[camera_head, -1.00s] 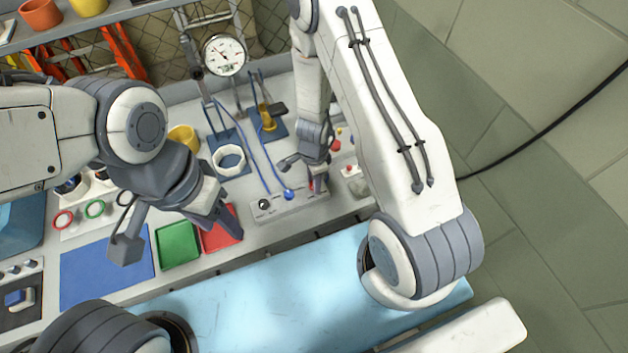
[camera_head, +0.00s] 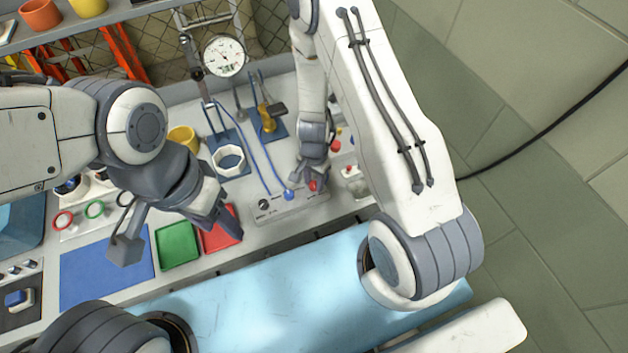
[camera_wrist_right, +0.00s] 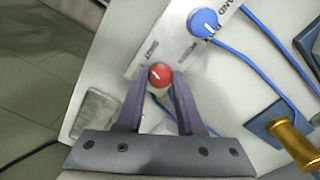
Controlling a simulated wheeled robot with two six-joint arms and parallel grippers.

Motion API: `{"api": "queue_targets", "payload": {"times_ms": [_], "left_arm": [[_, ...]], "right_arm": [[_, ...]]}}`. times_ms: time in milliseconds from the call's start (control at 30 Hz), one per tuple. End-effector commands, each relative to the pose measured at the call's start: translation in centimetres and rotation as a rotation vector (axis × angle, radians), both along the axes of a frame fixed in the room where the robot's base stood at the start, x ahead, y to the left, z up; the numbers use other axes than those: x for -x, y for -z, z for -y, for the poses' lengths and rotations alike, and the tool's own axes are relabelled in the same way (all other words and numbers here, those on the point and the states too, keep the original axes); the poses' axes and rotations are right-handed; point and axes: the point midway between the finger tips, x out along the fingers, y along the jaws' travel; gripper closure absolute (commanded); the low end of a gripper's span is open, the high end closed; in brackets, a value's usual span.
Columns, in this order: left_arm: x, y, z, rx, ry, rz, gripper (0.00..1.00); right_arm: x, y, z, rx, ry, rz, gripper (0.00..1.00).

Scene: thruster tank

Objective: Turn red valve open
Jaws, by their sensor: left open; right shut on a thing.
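The red valve (camera_wrist_right: 160,74) is a round red knob with a white pointer line on a pale panel. My right gripper (camera_wrist_right: 159,82) is shut on it, one finger on each side, in the right wrist view. In the head view the red valve (camera_head: 313,186) shows at the panel's right end, just below my right gripper (camera_head: 311,180). A blue knob (camera_wrist_right: 202,22) sits beside it on the same panel (camera_head: 285,208). My left gripper (camera_head: 178,238) is open and empty above the coloured mats at left.
A brass fitting (camera_wrist_right: 294,139) on a blue plate and blue hoses (camera_wrist_right: 268,45) lie near the panel. A gauge (camera_head: 224,56) stands behind. A green mat (camera_head: 178,244) and red mat (camera_head: 217,240) lie under the left gripper.

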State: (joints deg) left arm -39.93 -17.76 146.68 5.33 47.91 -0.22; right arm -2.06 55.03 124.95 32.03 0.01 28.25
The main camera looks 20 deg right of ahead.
Motion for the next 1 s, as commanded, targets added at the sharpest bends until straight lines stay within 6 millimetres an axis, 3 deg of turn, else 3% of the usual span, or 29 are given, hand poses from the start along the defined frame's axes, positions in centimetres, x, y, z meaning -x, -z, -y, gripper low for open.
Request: {"api": "queue_targets", "payload": {"times_ms": [1000], "left_arm": [[0.0, 0.21, 0.0, 0.0, 0.0, 0.0, 0.5]], "right_arm": [[0.04, 0.06, 0.01, -0.001, -0.907, 0.0, 1.0]]}}
